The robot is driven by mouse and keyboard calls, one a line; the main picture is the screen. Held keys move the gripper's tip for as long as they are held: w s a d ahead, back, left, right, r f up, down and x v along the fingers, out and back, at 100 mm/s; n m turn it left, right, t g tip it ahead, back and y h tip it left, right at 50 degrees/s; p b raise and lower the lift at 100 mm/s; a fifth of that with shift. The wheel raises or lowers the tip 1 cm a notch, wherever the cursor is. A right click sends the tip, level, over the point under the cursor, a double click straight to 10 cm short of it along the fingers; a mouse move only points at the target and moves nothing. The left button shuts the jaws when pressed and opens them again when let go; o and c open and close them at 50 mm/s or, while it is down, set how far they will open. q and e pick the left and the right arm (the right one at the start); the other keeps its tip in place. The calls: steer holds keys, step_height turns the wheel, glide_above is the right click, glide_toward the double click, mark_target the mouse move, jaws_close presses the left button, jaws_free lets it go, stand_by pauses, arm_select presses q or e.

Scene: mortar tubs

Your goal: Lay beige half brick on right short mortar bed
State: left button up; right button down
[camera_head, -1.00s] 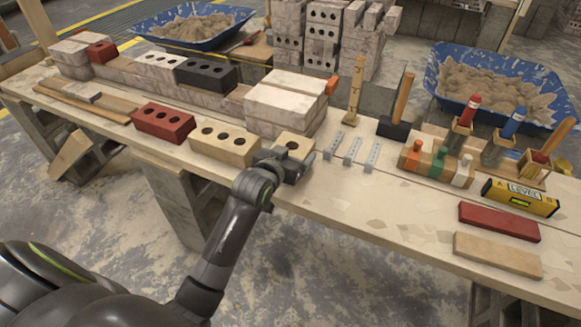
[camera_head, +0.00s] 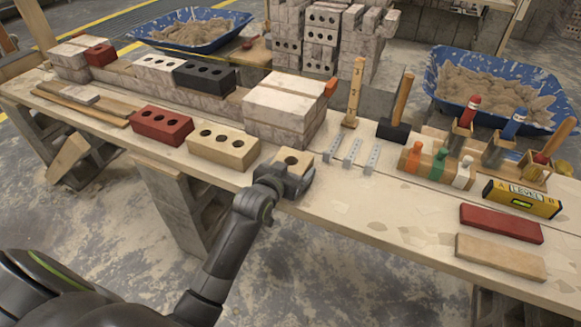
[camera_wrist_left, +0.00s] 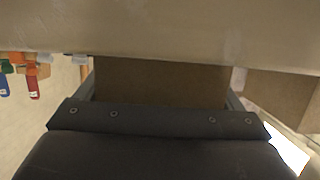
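The beige half brick (camera_head: 292,160), with one dark hole showing on top, is at the table's front edge, right of the full beige brick. My left gripper (camera_head: 287,175) has its fingers on both sides of it and appears shut on it. In the left wrist view the half brick's shaded face (camera_wrist_left: 160,82) fills the space between the fingers. Whether it touches the table is unclear. A short low stretch of wall (camera_head: 236,98) shows between the black brick (camera_head: 205,76) and the pale block stack (camera_head: 285,98); mortar there is hard to make out. My right gripper is out of view.
The full beige brick (camera_head: 223,150) and a red brick (camera_head: 161,125) lie left of my gripper. Metal pieces (camera_head: 352,151), a hammer (camera_head: 397,120), handled tools and a yellow level (camera_head: 521,198) stand right. Bare tabletop (camera_head: 365,205) lies right of my gripper.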

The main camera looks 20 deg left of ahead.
arm_select(q)
steer(key=shift+o, duration=1)
steer(key=shift+r, duration=0.1)
